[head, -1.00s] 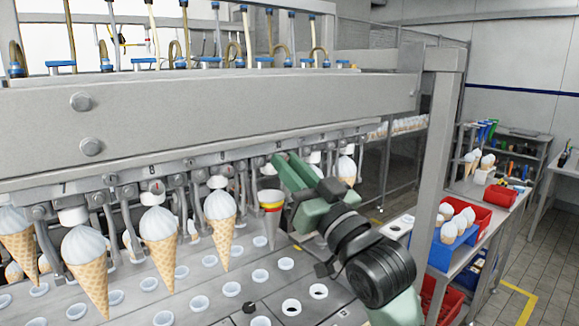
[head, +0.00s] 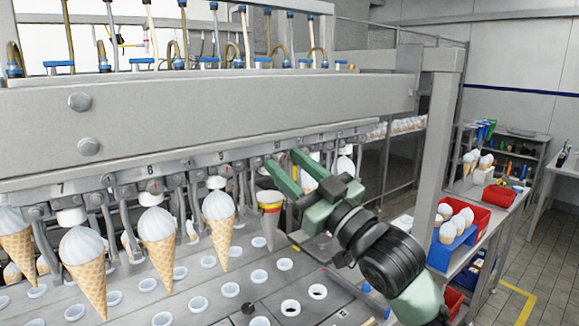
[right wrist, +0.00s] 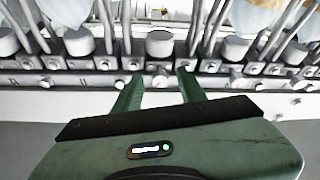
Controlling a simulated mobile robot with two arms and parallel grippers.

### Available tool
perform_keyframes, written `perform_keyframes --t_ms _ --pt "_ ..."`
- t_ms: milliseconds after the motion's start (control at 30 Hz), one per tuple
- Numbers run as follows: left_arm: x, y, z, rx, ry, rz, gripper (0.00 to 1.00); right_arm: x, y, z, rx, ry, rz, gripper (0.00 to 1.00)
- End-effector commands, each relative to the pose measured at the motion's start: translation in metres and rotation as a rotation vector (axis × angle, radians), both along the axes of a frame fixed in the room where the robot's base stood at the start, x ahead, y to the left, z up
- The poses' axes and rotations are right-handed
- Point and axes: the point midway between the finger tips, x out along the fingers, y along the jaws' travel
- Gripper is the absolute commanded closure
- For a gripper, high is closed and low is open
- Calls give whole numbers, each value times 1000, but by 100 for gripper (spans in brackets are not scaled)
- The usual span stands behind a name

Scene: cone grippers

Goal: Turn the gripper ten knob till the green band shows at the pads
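A grey tapered cone (head: 270,228) with a pale top and red and yellow bands hangs among the ice cream cones under the beam. No green band shows on it from here. My right gripper (head: 288,160) reaches in from the right, its two green fingers apart at the row of numbered stations, just right of the one marked 9. My left gripper is not in view.
Ice cream cones (head: 160,245) hang in a row left of the grey cone. The conveyor plate (head: 215,275) with several holes runs below. A metal post (head: 436,150) stands right of my arm. Blue (head: 440,256) and red bins sit on a side bench.

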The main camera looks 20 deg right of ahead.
Motion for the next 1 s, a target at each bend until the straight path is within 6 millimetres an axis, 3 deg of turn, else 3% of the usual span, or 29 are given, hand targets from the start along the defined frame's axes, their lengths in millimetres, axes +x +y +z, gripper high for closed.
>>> perform_keyframes --t_ms 267,700,1000 --pt "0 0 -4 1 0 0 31 -4 -2 -4 0 0 0 59" --pt "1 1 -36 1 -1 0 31 -59 -27 -30 -1 0 -2 59" --pt "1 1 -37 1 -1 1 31 -66 -30 -30 0 0 0 59"
